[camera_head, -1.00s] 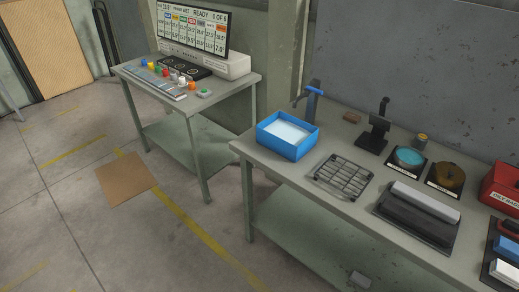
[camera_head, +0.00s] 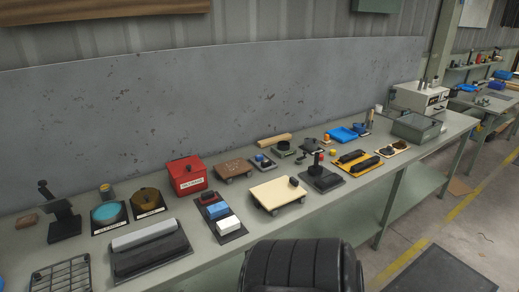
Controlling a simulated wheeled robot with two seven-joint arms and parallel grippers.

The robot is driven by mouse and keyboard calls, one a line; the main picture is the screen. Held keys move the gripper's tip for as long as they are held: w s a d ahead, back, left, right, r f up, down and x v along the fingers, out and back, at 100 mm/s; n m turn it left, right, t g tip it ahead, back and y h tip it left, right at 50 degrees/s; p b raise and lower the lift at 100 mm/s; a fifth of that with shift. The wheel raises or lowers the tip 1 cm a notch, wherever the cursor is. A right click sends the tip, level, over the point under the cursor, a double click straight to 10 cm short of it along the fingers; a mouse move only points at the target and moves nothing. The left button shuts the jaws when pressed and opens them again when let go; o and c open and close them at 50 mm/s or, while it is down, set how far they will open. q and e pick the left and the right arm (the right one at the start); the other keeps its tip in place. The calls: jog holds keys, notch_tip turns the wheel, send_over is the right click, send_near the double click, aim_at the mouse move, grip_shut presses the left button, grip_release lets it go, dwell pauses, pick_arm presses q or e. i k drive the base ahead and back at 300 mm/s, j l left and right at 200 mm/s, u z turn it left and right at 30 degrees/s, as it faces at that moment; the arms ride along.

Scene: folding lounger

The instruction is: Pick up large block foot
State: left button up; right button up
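I cannot tell which thing is the large block foot. In the head view, a dark tray (camera_head: 242,236) on the long bench holds a blue block (camera_head: 218,210), a white block (camera_head: 229,224) and a dark block. Right of it is a cream board (camera_head: 278,194) with a small dark knob on top. A black stand with an upright post (camera_head: 320,176) sits beside that board. Neither of my grippers is in view.
The bench also carries a red box (camera_head: 187,175), a dark tray with rollers (camera_head: 150,252), a wire rack (camera_head: 65,276) and a grey bin (camera_head: 416,127). A black ribbed rounded object (camera_head: 300,266) stands before the bench.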

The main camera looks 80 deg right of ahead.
aim_at(265, 163)
jog(key=k+j+z, duration=0.1)
jog(key=z, duration=2.35)
jog(key=u, duration=2.1)
jog(key=l+z, duration=0.2)
jog(key=l, duration=0.8)
jog(key=i+l+z, duration=0.15)
jog(key=l, duration=0.85)
jog(key=k, duration=0.05)
